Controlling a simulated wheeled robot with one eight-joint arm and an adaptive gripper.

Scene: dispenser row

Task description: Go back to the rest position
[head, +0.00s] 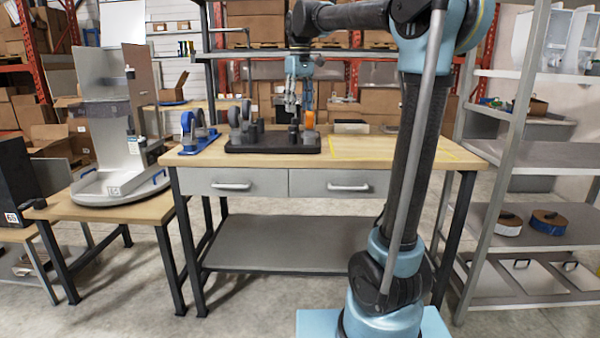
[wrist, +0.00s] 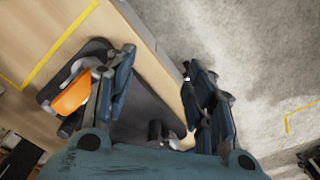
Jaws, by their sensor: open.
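My gripper (head: 292,103) hangs fingers-down above the back of the black tray (head: 270,147) on the workbench. It also shows in the wrist view (wrist: 158,62), with its two fingers apart and nothing between them. An orange item (head: 309,120) stands at the tray's right side, close to my gripper in the head view. In the wrist view the orange item (wrist: 72,94) lies beside the left finger, partly hidden by it. I cannot tell whether they touch. Grey and dark dispensers (head: 246,130) stand on the tray's left part.
A blue tape dispenser (head: 196,133) stands left of the tray. A yellow outline (head: 400,152) marks a bare area of the workbench (head: 352,160) at right. A shelf frame (head: 508,140) stands at right, and a round turntable (head: 112,188) sits on a low table at left.

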